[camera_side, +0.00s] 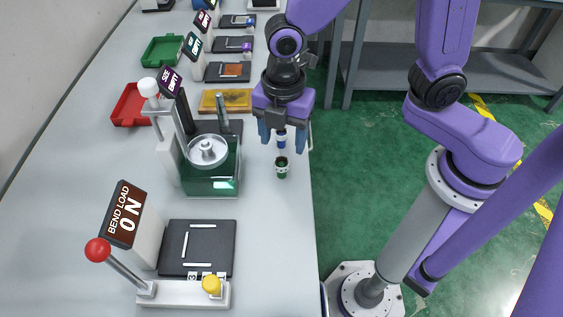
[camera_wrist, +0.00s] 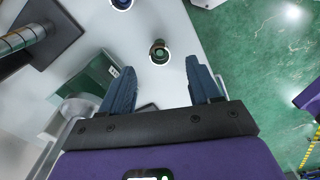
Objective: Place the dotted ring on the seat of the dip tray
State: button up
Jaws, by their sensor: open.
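A small dark green ring-shaped piece with a white patterned band (camera_side: 281,168), perhaps the dotted ring, stands on the grey table near its right edge; it also shows in the wrist view (camera_wrist: 159,50). Its markings are too small to be sure of. A similar blue and white piece (camera_side: 281,141) stands behind it, partly cut off in the wrist view (camera_wrist: 121,3). The dip tray (camera_side: 225,186) is a clear green box left of them, with a round metal seat (camera_side: 208,152) and central post. My gripper (camera_side: 282,137) is open and empty, pointing down above the small pieces.
A bend-load station with a red-knobbed lever (camera_side: 97,250) and black plate (camera_side: 181,262) stands in front. Red (camera_side: 128,106) and green (camera_side: 160,51) bins lie along the left. A metal post (camera_side: 223,113) rises behind the tray. The table's right edge is close to the small pieces.

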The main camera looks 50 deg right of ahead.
aim_at(282, 164)
jog(key=shift+a+f, duration=0.1)
jog(key=shift+f, duration=2.65)
grip_shut()
jog(key=shift+r, duration=0.1)
